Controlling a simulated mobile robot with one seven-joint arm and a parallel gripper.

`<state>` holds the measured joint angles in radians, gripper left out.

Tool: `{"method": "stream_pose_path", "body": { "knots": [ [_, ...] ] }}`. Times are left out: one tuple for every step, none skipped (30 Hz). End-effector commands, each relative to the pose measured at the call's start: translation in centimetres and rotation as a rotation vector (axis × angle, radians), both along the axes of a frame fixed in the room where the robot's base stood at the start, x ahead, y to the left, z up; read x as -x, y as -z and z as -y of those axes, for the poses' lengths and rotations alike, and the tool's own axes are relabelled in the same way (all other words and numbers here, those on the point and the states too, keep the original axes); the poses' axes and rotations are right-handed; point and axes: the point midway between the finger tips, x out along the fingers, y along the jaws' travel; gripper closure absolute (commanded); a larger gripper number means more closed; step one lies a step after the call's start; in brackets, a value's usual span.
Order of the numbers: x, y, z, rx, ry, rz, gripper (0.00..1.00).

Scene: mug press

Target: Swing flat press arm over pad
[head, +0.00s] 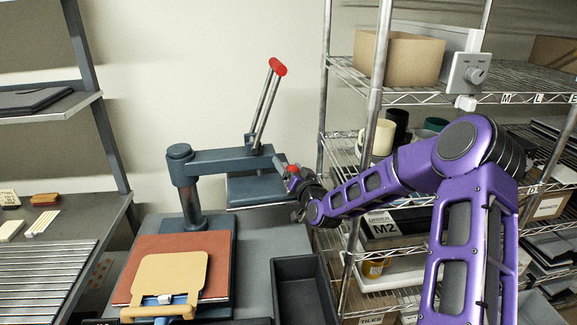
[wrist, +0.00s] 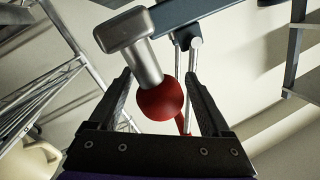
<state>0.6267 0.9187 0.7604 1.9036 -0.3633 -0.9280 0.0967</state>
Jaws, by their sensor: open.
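The flat press arm (head: 225,160) is grey-blue and reaches right from its round post (head: 193,205). Its flat platen (head: 257,190) hangs to the right, off to the side of the red-brown pad (head: 133,262). A red ball knob (head: 293,171) sits at the arm's right end; in the wrist view the knob (wrist: 160,101) shows on a metal stem. My gripper (head: 298,196) is at that end of the arm. In the wrist view my gripper (wrist: 163,90) is open, with a finger on each side of the knob and gaps visible between.
A lever with a red grip (head: 278,67) rises from the press arm. A tan board (head: 170,278) lies over the pad. A dark open bin (head: 302,290) stands right of the pad. A wire shelf (head: 345,72) stands close behind my arm, and a slatted bench (head: 45,270) is at left.

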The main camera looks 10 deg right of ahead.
Motion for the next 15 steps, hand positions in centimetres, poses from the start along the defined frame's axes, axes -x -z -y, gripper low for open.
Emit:
{"method": "stream_pose_path", "body": {
  "knots": [
    [-0.19,-0.03,-0.08,0.000,-0.001,0.000,0.18],
    [-0.26,-0.04,-0.09,0.000,0.000,0.001,0.18],
    [-0.30,-0.05,-0.11,0.000,0.000,0.001,0.18],
    [-0.32,-0.04,-0.10,0.001,0.000,0.002,0.18],
    [-0.32,-0.04,-0.10,0.001,0.000,0.002,0.18],
    [-0.32,-0.04,-0.10,0.001,0.000,0.002,0.18],
    [-0.30,-0.04,-0.10,0.001,0.000,0.002,0.18],
    [-0.30,-0.04,-0.10,0.001,0.000,0.002,0.18],
    [-0.29,-0.04,-0.10,0.001,0.000,0.002,0.18],
    [-0.29,-0.04,-0.10,0.001,0.000,0.002,0.22],
    [-0.28,-0.04,-0.10,0.001,0.000,0.002,0.27],
    [-0.29,-0.03,-0.09,0.001,0.000,0.002,0.34],
    [-0.29,-0.03,-0.09,0.001,0.000,0.002,0.40],
    [-0.28,-0.03,-0.09,0.001,0.000,0.002,0.45],
    [-0.28,-0.03,-0.09,0.001,0.000,0.002,0.52]
  ]
}}
